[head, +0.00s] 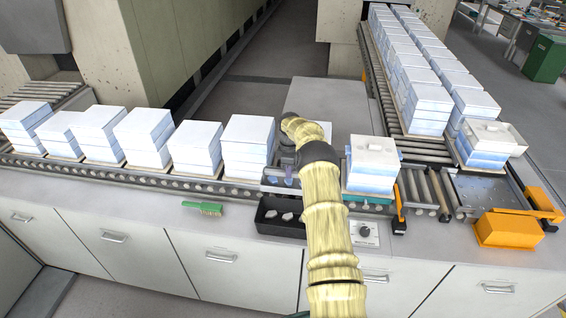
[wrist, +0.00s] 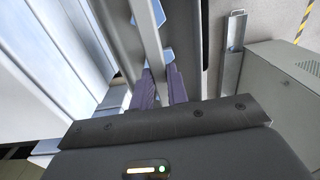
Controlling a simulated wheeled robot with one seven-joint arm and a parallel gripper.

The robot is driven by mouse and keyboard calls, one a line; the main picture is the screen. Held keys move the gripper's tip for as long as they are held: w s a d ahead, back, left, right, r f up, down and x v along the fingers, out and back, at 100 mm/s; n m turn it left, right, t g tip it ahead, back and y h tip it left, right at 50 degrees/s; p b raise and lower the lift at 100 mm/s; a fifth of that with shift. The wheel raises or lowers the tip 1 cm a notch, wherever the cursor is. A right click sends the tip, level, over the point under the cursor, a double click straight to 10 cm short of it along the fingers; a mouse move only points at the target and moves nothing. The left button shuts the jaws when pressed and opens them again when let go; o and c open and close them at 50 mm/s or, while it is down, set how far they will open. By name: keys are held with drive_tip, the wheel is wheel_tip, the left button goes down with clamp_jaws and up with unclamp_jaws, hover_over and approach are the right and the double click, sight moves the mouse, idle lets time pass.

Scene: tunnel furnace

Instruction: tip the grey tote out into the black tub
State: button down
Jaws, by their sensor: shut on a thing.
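The black tub (head: 276,230) sits on the counter in front of the conveyor, with a few pale lumps inside. The grey tote (head: 268,187) is just above and behind the tub, with bluish pieces showing at it; whether it is tilted is hard to tell. My gripper (head: 290,172) is at the tote, partly hidden by my arm. In the wrist view, my gripper's purple fingers (wrist: 161,88) are closed on the tote's grey wall (wrist: 151,45), and blue pieces show beside that wall.
Stacks of white and blue blocks (head: 198,145) line the conveyor behind. A green brush (head: 204,208) lies left of the tub. A block stack (head: 371,165) and a dial box (head: 364,232) are to the right. The counter's left part is clear.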

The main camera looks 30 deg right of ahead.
drive_tip(key=shift+w+d+r, duration=0.2)
drive_tip(key=shift+w+d, duration=0.05)
drive_tip(key=shift+w+a, duration=0.1)
drive_tip(key=shift+s+a+r, duration=0.1)
drive_tip(key=shift+s+a, duration=0.1)
drive_tip(key=shift+s, duration=0.3)
drive_tip(key=shift+f+t, duration=0.2)
drive_tip(key=shift+t, duration=0.1)
